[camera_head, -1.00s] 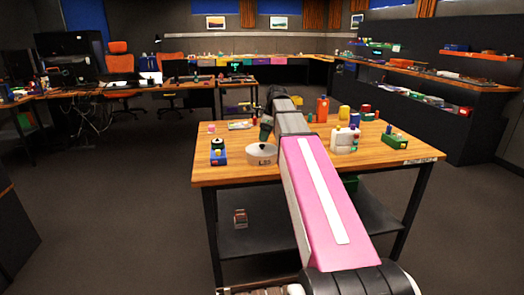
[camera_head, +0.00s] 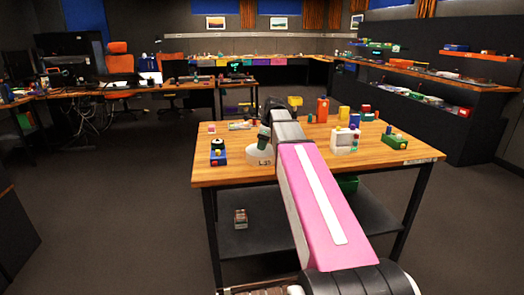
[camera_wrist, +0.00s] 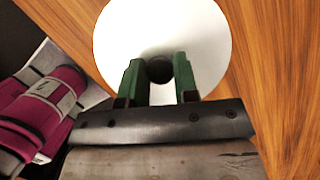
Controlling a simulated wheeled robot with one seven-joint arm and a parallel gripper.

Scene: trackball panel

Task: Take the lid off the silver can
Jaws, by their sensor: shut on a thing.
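The silver can (camera_head: 260,157) stands near the front left of the wooden table, with dark lettering on its side. My arm hides its right part. In the wrist view its lid (camera_wrist: 165,28) is a pale round disc with a dark round knob (camera_wrist: 159,70) in the middle. My gripper (camera_wrist: 158,66) has green fingers on both sides of the knob and is shut on it. In the head view my gripper (camera_head: 264,137) is right at the can's top. I cannot tell whether the lid is apart from the can's rim.
A blue block with a dark round top (camera_head: 218,154) stands just left of the can. An orange container (camera_head: 322,110), a white block with bottles (camera_head: 345,141) and a green block (camera_head: 395,139) are to the right.

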